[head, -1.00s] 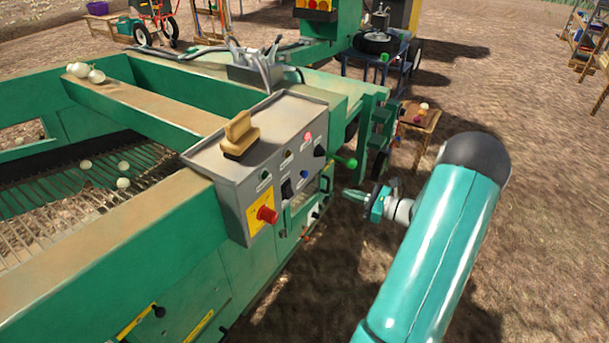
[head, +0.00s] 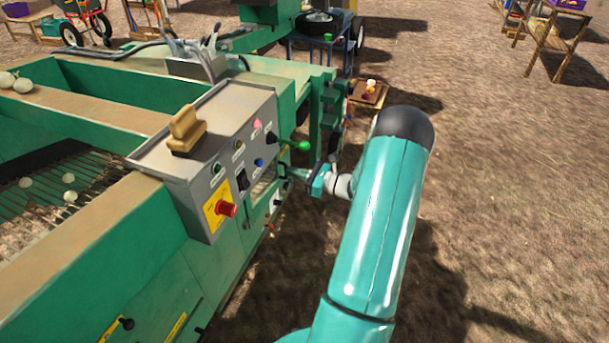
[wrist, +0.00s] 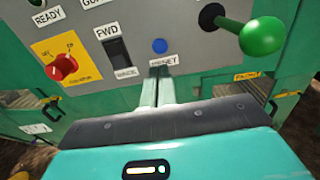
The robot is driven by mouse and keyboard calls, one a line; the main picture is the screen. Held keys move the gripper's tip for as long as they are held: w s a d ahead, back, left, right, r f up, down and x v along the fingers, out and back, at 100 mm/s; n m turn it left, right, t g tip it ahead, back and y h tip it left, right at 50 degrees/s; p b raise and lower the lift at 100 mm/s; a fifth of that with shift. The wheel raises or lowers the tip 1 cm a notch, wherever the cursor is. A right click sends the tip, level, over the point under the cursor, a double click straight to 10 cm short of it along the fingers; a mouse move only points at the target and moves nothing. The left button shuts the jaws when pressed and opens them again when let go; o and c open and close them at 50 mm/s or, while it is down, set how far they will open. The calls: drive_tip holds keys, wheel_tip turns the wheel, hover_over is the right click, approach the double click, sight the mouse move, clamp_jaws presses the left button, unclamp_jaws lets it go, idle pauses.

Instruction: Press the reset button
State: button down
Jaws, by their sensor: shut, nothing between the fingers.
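The blue reset button (wrist: 159,46) sits on the grey control panel (wrist: 205,52), just above a label reading RESET that my fingers partly cover. In the head view the button (head: 258,162) is a small blue dot on the panel's front face. My gripper (wrist: 161,75) is shut and empty. In the wrist view its fingertips lie just below the button, over the label; I cannot tell whether they touch the panel. In the head view my gripper (head: 288,172) is to the right of the button and slightly lower.
A green-knobbed lever (wrist: 262,36) sticks out right of the button. A black FWD switch (wrist: 117,54) and red knob (wrist: 62,68) are to its left. A wooden-handled brush (head: 187,130) lies on the panel box's top. Open dirt ground lies to the right.

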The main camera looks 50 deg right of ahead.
sight(262, 163)
drive_tip(key=x, duration=0.7)
drive_tip(key=shift+w+a, duration=0.1)
drive_tip(key=shift+w, duration=0.3)
